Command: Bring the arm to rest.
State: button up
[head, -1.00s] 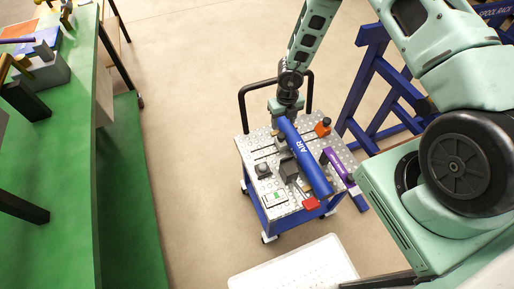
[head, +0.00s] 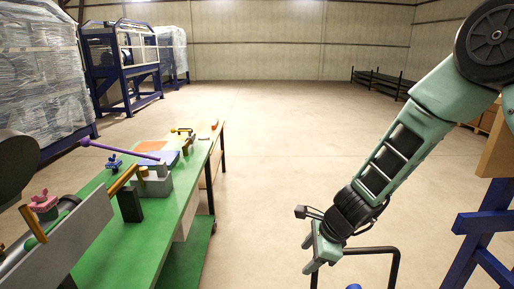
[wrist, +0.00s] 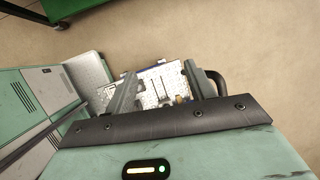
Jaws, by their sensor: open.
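My gripper (head: 322,254) hangs at the lower right of the head view, pointing down at the end of my pale green arm. It is in the air above the cart's black handle (head: 372,250). In the wrist view my gripper (wrist: 163,90) shows two fingers spread apart with nothing held between them. The cart's perforated top (wrist: 152,88) lies below and beyond the fingers.
A green workbench (head: 130,235) with clamps and tools runs along the left. A blue stand (head: 480,235) is at the right edge. Wrapped pallets (head: 40,75) and a blue rack (head: 122,68) stand at the back left. The middle floor is clear.

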jog(key=s+a+r+n+g, duration=0.1)
jog(key=s+a+r+n, duration=0.4)
jog(key=s+r+n, duration=0.3)
jog(key=s+d+r+n+h, duration=0.1)
jog(key=s+d+r+n, duration=0.2)
jog(key=s+n, duration=0.6)
jog(key=s+d+r+n+g+h, duration=0.1)
jog(key=s+d+r+n+h, duration=0.1)
jog(key=s+n, duration=0.7)
notch_tip(320, 180, up, 3)
jog(key=shift+s+d+f+n+h, duration=0.1)
jog(key=shift+s+d+n+h, duration=0.2)
jog(key=shift+s+d+n, duration=0.15)
